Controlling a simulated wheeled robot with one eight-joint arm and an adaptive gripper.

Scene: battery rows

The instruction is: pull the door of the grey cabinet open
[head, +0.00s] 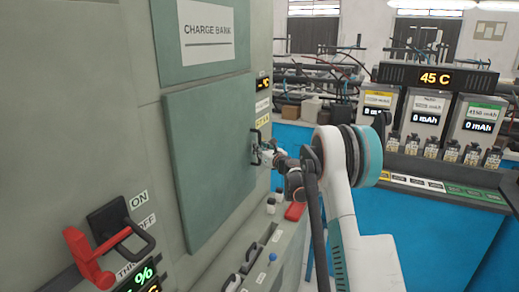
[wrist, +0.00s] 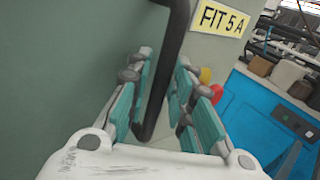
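The grey cabinet (head: 130,60) fills the left of the head view. Its door is a flat grey-green panel (head: 205,150), which looks shut. A dark bar handle (head: 253,146) stands at the door's right edge. My gripper (head: 266,153) is at this handle. In the wrist view the handle (wrist: 173,40) runs between the teal-padded fingers of my gripper (wrist: 161,70). The fingers are apart, with narrow gaps seen on both sides of the bar. The door's surface (wrist: 60,70) fills the left of the wrist view.
A red lever switch (head: 90,258) juts out at the lower left. A ledge with knobs and a red item (head: 295,211) lies below the door. A blue bench (head: 435,235) with battery chargers (head: 425,120) stands on the right. A yellow label (wrist: 222,18) is beside the handle.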

